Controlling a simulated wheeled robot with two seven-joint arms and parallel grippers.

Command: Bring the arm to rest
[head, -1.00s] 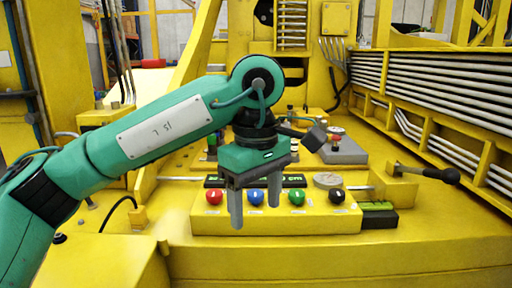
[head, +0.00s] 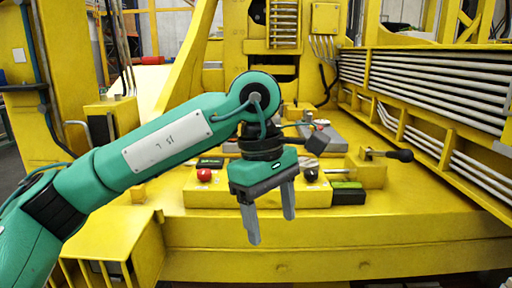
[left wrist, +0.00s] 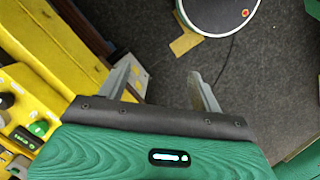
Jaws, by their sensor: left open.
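My left arm (head: 165,140) is green and comes in from the left in the head view. Its left gripper (head: 270,226) points down, open and empty, in front of the yellow control box (head: 203,190). The gripper hides the middle of the box; a red button (head: 204,174) and a black button (head: 311,174) show on either side. In the left wrist view the open fingers (left wrist: 165,88) are apart with dark floor between them. A green button (left wrist: 39,128) shows at the left of that view. My right gripper is in neither view.
A yellow block with a black-knobbed lever (head: 400,155) stands right of the control box. Pipes (head: 440,90) run along the right wall. The yellow deck's front edge (head: 340,243) lies below the gripper. A round dark object (left wrist: 215,12) stands on the floor in the wrist view.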

